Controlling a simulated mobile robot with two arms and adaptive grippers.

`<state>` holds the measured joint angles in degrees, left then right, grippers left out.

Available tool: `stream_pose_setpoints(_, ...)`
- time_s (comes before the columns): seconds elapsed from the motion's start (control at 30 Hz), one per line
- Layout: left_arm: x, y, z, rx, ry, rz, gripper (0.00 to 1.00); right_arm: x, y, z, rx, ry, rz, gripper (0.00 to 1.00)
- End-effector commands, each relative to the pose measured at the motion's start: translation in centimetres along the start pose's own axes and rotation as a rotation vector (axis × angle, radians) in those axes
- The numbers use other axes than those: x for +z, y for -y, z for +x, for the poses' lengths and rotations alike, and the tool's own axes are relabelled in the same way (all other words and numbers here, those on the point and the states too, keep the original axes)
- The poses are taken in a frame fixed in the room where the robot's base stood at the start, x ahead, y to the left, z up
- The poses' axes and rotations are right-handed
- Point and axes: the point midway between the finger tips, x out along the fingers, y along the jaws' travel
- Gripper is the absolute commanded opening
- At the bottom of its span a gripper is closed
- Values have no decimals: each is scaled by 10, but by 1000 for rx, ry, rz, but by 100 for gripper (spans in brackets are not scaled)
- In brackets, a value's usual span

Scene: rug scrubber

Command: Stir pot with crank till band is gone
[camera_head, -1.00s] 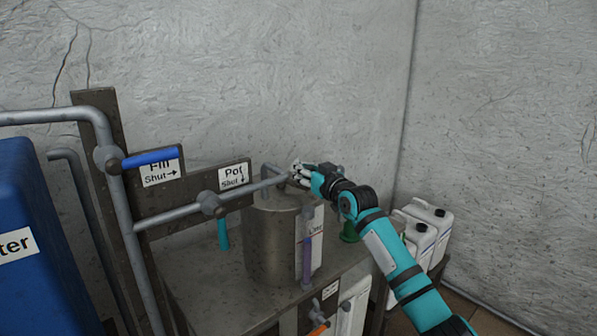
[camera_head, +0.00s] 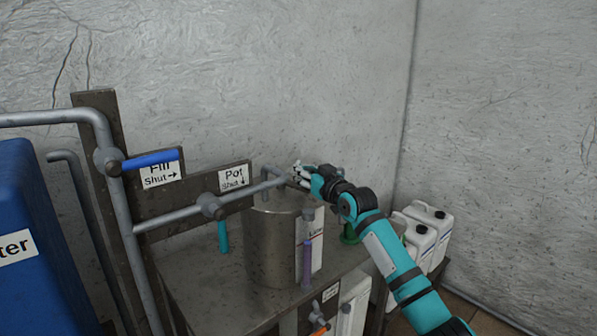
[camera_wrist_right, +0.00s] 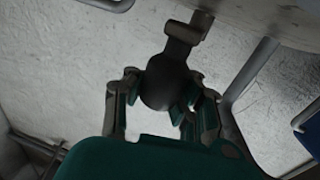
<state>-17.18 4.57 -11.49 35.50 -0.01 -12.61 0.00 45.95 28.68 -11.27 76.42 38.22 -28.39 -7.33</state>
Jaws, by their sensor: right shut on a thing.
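The metal pot (camera_head: 268,245) stands on the bench, with a purple-filled sight tube (camera_head: 307,262) and a white label on its front right side. My right gripper (camera_head: 302,174) is above the pot's top, at the crank. In the right wrist view my right gripper (camera_wrist_right: 165,108) is shut around the dark round knob of the crank (camera_wrist_right: 166,82), whose metal arm runs upward. The fingers partly hide the knob in the head view. The inside of the pot and any band cannot be made out. My left gripper is not in view.
A blue tank (camera_head: 35,255) stands at the left. Pipes with a blue Fill lever (camera_head: 150,159) and a Pot sign (camera_head: 233,178) run left of the pot. White jugs (camera_head: 425,232) stand at the right, beyond my arm.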

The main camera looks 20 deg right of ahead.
Motion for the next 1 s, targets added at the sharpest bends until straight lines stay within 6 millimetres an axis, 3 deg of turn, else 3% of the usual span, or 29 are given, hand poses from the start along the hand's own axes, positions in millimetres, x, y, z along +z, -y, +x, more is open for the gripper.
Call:
stream_pose_setpoints(0.07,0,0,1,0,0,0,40,10,-9,-2,15,21,-6,0)
stream_pose_setpoints(0.1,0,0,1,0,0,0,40,10,-9,-2,15,21,-6,9)
stream_pose_setpoints(0.47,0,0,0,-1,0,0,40,5,-6,-1,9,12,-3,55)
stream_pose_setpoints(0.77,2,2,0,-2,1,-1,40,3,-3,-2,4,7,-1,55)
stream_pose_setpoints(1.0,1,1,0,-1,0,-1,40,4,-3,-28,5,8,-4,55)
